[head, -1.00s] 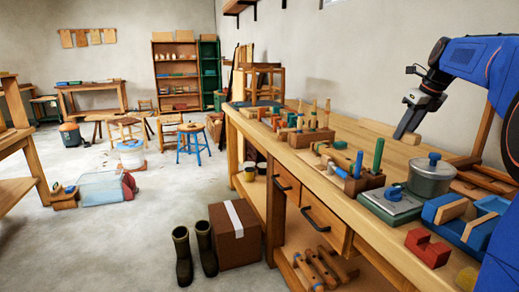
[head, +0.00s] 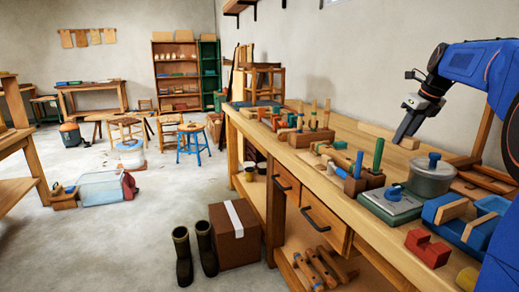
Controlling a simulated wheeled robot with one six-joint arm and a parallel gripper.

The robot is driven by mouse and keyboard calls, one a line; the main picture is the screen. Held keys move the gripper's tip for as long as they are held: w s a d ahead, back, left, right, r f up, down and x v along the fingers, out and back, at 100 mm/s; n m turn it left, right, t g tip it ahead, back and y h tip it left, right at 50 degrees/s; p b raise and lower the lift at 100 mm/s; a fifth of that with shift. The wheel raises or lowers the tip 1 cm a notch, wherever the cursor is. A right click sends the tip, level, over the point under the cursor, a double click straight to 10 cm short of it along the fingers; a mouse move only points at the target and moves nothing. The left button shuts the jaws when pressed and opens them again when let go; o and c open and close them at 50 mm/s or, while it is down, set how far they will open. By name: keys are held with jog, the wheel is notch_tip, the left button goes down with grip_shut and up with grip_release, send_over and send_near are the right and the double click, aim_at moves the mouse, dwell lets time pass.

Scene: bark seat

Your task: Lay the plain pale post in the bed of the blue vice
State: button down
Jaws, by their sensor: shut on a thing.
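The plain pale post (head: 378,133) is held near its right end by my gripper (head: 404,138), which is shut on it. The post runs level or nearly so, pointing to the left, above the back part of the workbench; how high above the top I cannot tell. The blue vice (head: 487,236) stands at the front right of the bench, nearer the camera than my gripper and to its right. Two pale wooden faces line its jaws, and the bed between them shows little. Its right part is cut off by my arm.
A grey pot with a blue knob (head: 430,178) stands between my gripper and the vice. A grey-green device with a blue knob (head: 390,202) and a red block (head: 427,248) sit beside the vice.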

jog(key=shift+f, duration=0.4)
jog(key=shift+r, duration=3.35)
jog(key=shift+f, duration=3.55)
jog(key=shift+a, duration=0.1)
